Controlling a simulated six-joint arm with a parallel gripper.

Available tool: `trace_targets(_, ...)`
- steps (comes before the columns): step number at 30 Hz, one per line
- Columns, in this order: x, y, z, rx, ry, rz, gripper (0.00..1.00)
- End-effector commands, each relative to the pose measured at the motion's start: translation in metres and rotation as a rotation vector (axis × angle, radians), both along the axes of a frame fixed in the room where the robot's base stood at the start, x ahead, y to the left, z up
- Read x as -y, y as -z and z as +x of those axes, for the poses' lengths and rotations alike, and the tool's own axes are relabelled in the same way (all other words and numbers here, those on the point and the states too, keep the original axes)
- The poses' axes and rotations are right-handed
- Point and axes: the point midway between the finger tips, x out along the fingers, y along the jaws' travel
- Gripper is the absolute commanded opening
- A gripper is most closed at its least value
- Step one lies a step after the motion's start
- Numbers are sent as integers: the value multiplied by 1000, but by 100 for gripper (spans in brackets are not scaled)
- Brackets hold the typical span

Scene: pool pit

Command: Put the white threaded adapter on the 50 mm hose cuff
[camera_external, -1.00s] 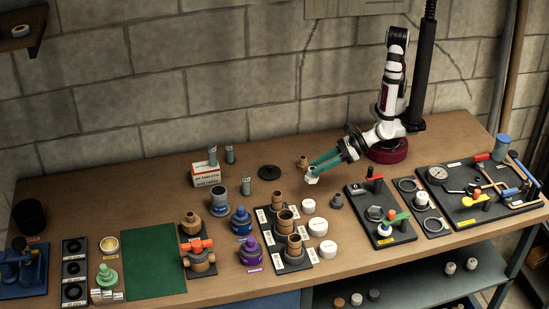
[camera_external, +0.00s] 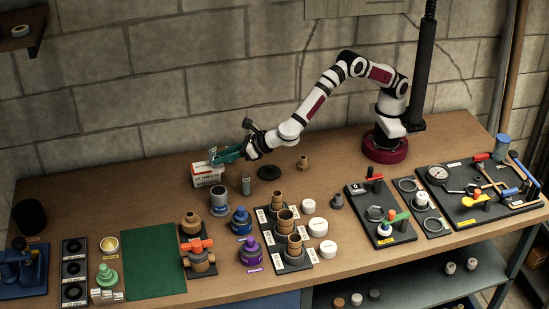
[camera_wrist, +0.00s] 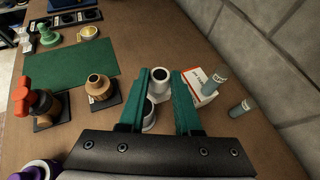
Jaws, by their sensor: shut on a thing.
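The white threaded adapter (camera_wrist: 160,76) is between the tips of my gripper's teal fingers (camera_wrist: 161,84) in the wrist view, its dark round opening showing. In the external view my gripper (camera_external: 217,156) is above the white box at the back of the bench, shut on the adapter (camera_external: 212,151). A grey upright cuff (camera_external: 218,197), seemingly the hose cuff, stands on the bench in front of the box, below and apart from my gripper. In the wrist view the cuff (camera_wrist: 148,113) shows between the fingers, partly behind the adapter. I cannot read its size label.
A white-and-orange box (camera_external: 208,176) and grey bottles (camera_external: 245,183) stand close by. A blue fitting (camera_external: 241,221) and a tan fitting (camera_external: 192,222) flank the cuff. A green mat (camera_external: 155,262) lies clear at left. The block wall is behind.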

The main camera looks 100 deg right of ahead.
Motion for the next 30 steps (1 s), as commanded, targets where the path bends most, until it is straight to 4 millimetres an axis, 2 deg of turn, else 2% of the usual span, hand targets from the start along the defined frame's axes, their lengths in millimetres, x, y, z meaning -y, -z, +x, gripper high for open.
trace_targets(1,-11,8,3,-1,-2,-1,0)
trace_targets(4,-24,16,7,0,1,0,0)
trace_targets(11,-28,55,8,-2,1,-2,0)
trace_targets(21,-28,60,8,0,1,0,0)
trace_targets(22,-28,60,8,0,1,0,34)
trace_targets(27,-28,60,8,0,1,0,62)
trace_targets(30,-28,60,8,0,1,0,62)
